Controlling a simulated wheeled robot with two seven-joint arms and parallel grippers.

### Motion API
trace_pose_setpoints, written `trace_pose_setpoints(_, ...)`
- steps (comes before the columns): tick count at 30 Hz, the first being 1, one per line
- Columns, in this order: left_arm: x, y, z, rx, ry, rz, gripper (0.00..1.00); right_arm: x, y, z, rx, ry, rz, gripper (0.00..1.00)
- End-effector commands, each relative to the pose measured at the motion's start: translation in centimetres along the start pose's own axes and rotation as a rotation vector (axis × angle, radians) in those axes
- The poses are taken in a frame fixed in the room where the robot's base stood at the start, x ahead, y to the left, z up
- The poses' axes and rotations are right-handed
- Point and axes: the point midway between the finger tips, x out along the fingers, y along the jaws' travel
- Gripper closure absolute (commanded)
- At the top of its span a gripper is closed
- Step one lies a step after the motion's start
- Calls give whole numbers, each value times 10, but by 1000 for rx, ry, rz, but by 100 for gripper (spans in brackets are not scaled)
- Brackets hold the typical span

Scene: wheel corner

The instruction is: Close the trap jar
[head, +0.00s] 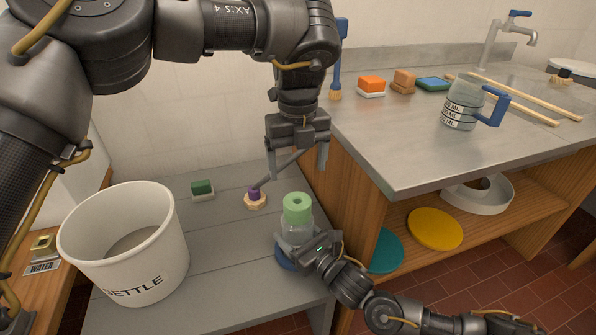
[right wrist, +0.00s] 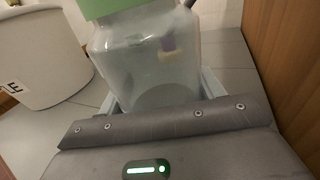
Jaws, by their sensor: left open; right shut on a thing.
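The trap jar (head: 299,229) is a clear jar standing upright on the low grey bench. A green cap (head: 297,203) with a dark hole in its top sits on the jar; whether it is tightened I cannot tell. My right gripper (head: 297,242) is shut on the jar's lower body. In the right wrist view the jar (right wrist: 150,65) fills the space between the fingers, and the green cap (right wrist: 108,8) is cut off at the top. My left gripper (head: 295,165) is open and empty, pointing down just above the cap, not touching it.
A white bucket (head: 165,245) stands left on the bench. A purple-knobbed wooden piece (head: 255,203) and a green block (head: 202,187) lie behind the jar. A blue round part (head: 284,262) shows beneath the jar. The higher counter (head: 400,140) rises close on the right.

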Motion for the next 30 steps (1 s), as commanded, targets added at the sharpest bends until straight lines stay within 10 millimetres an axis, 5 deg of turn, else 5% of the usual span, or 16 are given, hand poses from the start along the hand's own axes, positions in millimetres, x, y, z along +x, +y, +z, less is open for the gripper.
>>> trace_pose_setpoints(6,0,0,0,0,0,0,18,0,0,0,1,0,1,97)
trace_pose_setpoints(7,0,0,0,0,0,0,18,0,0,0,1,0,1,32)
trace_pose_setpoints(12,0,0,0,0,0,0,18,0,0,0,1,0,0,10)
trace_pose_setpoints(23,-1,0,0,0,0,0,18,-4,0,0,0,1,0,8)
trace_pose_setpoints(30,-9,0,0,0,0,0,18,-43,0,0,2,3,1,8)
